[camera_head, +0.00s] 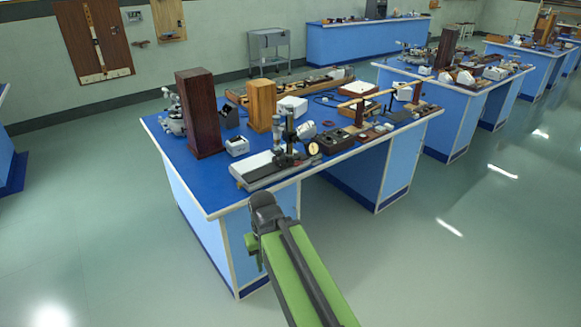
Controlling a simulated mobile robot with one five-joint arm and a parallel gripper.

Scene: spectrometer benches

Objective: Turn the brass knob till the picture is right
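A small round yellowish disc (314,148), brass-like in colour, sits near the front edge of the nearest blue bench (170,140), beside an upright metal instrument (289,132) on a pale flat base. I cannot tell for sure that the disc is the brass knob. I cannot make out any displayed picture. My green arm reaches up from the bottom of the view. My gripper (262,207) is at its dark end, in front of the bench's front edge and apart from the disc. Its fingers are too unclear to tell open from shut.
A tall dark wooden box (199,112) and a lighter wooden block (262,104) stand on the bench. Several small instruments and boxes crowd its right half. More blue benches stand at the right and back. The green floor (80,230) at the left is clear.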

